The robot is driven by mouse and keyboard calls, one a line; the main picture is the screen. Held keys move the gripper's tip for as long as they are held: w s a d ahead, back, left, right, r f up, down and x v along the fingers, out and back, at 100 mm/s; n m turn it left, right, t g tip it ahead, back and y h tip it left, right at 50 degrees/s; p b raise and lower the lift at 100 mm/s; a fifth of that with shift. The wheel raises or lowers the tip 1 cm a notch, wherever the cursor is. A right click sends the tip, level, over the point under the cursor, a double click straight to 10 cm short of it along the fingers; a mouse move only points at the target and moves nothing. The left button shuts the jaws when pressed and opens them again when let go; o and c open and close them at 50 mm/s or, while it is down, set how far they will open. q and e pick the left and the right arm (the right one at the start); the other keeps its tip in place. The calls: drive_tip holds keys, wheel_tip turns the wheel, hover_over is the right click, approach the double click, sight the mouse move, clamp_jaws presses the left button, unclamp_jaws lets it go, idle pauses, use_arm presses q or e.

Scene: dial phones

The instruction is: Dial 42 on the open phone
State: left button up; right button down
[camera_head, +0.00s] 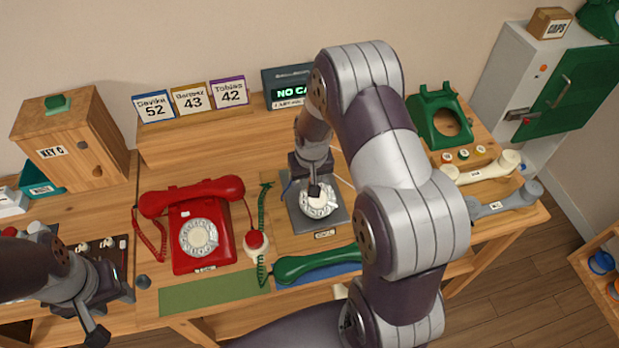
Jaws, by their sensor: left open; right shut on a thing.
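The open phone is a flat grey base (297,219) with a white dial (319,206), at the middle of the table. My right gripper (314,191) points down at this dial, its dark tip at the dial's upper part. It is shut, seemingly on the dial, but the exact contact is too small to make out. A green handset (310,265) lies on a blue mat in front of the base. My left gripper (98,332) is open and empty at the lower left, away from the phones.
A red phone (205,240) with its handset on stands left of the base. A green phone shell (440,116) stands at the back right. My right arm covers the right middle.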

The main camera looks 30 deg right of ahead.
drive_tip(key=shift+w+f, duration=0.2)
drive_tip(key=shift+f, duration=0.25)
idle(0.6)
drive_tip(key=shift+d, duration=0.15)
drive_tip(key=shift+d+r, duration=0.1)
drive_tip(key=shift+d, duration=0.45)
drive_tip(key=shift+s+d, duration=0.1)
drive_tip(key=shift+d, duration=0.5)
